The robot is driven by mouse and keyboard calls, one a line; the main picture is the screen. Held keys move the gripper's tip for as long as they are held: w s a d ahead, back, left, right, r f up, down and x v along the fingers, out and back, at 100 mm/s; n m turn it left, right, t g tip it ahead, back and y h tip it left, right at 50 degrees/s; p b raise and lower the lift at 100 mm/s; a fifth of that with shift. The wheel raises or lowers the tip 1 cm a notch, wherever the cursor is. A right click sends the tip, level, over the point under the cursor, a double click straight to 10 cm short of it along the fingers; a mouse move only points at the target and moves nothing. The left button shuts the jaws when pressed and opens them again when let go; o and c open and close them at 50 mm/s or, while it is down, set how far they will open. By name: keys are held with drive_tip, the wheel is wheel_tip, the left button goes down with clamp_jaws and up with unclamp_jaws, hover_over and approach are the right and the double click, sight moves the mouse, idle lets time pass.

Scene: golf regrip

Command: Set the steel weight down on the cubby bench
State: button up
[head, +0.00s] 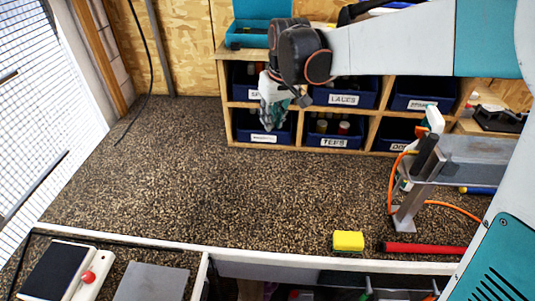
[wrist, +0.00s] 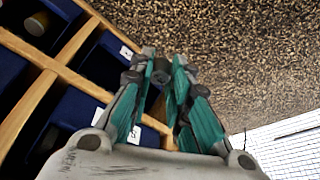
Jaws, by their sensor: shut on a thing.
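My gripper (head: 270,122) hangs at the front of the wooden cubby unit (head: 232,130), fingers pointing down, by its left column. In the wrist view my gripper (wrist: 160,64) is shut on a small dark grey round thing (wrist: 161,72), which looks like the steel weight. It sits between the fingertips, mostly hidden by them. The speckled brown bench top (head: 200,190) spreads in front of the cubby unit and also shows beyond the fingertips in the wrist view (wrist: 235,60). I cannot tell the weight's height above it.
Labelled blue bins (head: 343,97) fill the cubbies. A teal box (head: 262,30) stands on top. A metal clamp (head: 420,185) with an orange cord, a yellow block (head: 348,241) and a red grip (head: 425,248) are at the right. The bench's left and middle are clear.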

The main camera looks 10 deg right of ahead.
sight(270, 173)
wheel_tip(270, 173, down, 20)
drive_tip(key=b, duration=0.5)
drive_tip(key=shift+r+b, duration=0.1)
drive_tip(key=shift+b, duration=0.3)
drive_tip(key=o, duration=0.8)
drive_tip(key=shift+c, duration=0.2)
